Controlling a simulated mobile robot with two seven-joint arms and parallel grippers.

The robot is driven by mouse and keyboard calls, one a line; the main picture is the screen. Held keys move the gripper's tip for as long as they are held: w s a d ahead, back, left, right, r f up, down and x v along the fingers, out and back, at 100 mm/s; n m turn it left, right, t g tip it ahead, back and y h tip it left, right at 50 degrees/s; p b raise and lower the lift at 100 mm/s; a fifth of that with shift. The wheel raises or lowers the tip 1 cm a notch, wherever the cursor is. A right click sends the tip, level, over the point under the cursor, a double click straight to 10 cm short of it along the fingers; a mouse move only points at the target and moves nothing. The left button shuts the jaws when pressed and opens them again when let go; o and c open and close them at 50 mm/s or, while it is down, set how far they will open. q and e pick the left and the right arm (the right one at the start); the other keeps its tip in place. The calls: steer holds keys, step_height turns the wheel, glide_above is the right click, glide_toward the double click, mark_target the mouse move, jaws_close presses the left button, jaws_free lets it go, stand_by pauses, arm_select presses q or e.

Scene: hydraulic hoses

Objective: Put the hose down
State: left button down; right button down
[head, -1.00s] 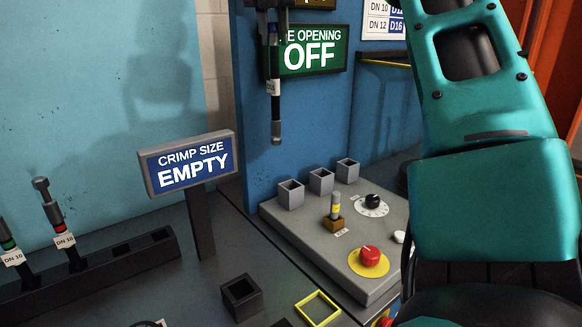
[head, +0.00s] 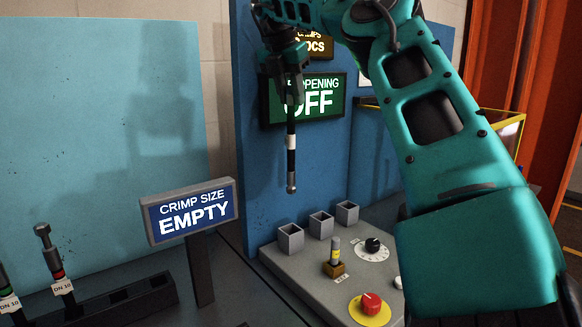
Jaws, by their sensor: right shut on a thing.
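My right gripper (head: 289,98) is shut on a short black hose (head: 291,165). The hose hangs nearly upright in the air, with a white band around its middle and a metal fitting at its lower end. Its upper part is hidden by the gripper. It hangs in front of the blue machine panel, above the grey control console. My left gripper is not in view.
A black rack (head: 125,302) at lower left holds hoses with DN 10 tags, one with a red band (head: 56,264); part of it looks empty. The "CRIMP SIZE EMPTY" sign (head: 190,211) stands beside it. The console (head: 300,262) carries three square cups, a knob and a red button (head: 371,303).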

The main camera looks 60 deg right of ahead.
mark_target(289, 155)
step_height(289, 155, down, 11)
steer(key=shift+f+b, duration=0.1)
steer(key=shift+b, duration=0.6)
steer(key=shift+f, duration=2.45)
steer(key=shift+f, duration=0.2)
steer(key=c, duration=0.9)
jaws_free()
steer(key=shift+o, duration=0.2)
